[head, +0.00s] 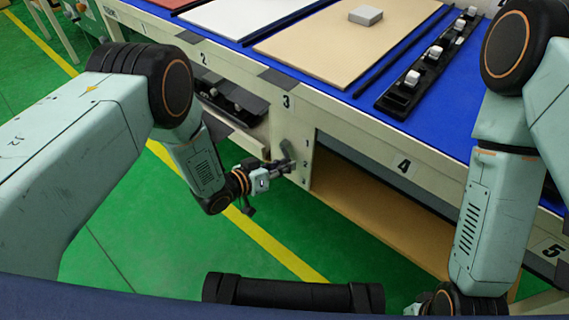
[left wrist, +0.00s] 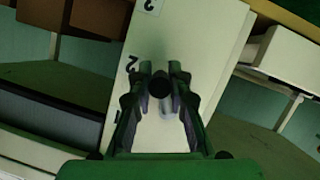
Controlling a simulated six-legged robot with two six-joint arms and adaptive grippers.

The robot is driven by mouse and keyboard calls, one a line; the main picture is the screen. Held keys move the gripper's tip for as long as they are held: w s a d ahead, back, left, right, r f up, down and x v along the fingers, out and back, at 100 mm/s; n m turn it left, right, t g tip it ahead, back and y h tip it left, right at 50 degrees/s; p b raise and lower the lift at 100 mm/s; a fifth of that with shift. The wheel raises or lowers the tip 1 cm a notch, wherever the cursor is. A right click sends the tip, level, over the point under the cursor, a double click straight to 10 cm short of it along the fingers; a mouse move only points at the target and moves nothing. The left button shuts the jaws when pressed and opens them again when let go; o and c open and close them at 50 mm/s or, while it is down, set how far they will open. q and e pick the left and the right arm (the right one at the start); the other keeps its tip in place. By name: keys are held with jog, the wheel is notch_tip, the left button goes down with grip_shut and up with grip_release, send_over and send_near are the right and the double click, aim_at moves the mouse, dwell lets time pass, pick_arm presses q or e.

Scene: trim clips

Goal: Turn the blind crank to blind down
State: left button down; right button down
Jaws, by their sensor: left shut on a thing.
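The blind crank has a round black knob (left wrist: 160,84) and a light grey shaft (left wrist: 167,107), and is mounted on a pale end panel (left wrist: 190,45) of the workbench. In the head view the same panel (head: 291,135) faces my left gripper (head: 284,166). The gripper's fingers sit on either side of the knob in the left wrist view (left wrist: 160,88), shut on it. In the head view the gripper largely hides the crank. I cannot make out the blind.
The workbench has a blue top (head: 250,28) with a tan board (head: 345,45), a grey block (head: 366,15) and a black clip rail (head: 412,82). A black tray (head: 232,100) is left of the panel. An open wooden bay (head: 380,215) is right of it. Green floor (head: 150,225) lies in front.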

pick_arm(q)
jog(key=shift+a+f+m, duration=0.1)
jog(key=shift+m, duration=0.2)
dwell(0.4)
jog(key=c, duration=1.3)
grip_release()
jog(key=shift+o, duration=0.2)
jog(key=shift+w, duration=0.1)
jog(key=v, duration=1.2)
